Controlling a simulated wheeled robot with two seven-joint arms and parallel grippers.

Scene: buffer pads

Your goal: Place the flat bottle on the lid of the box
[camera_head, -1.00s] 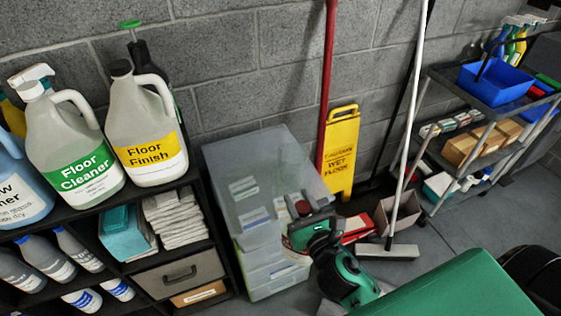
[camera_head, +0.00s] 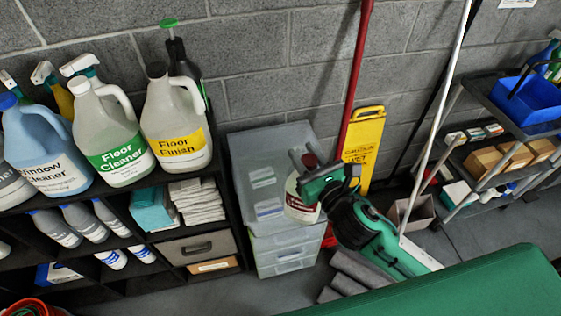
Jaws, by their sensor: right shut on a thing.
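The flat bottle (camera_head: 301,207) is pale with a dark red label and a red cap. My right gripper (camera_head: 312,172) is shut on it near its top, hiding part of it. In the view the bottle overlaps the right edge of the translucent box's lid (camera_head: 262,140). I cannot tell whether bottle and lid touch. The box (camera_head: 283,257) stands on the floor against the wall, with translucent drawers in its front. The left gripper is not in view.
A black shelf (camera_head: 206,224) with large jugs stands left of the box. A yellow wet floor sign (camera_head: 367,140), a red pole (camera_head: 357,75) and a white pole (camera_head: 437,125) stand right of it. A grey cart (camera_head: 490,112) is at the far right.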

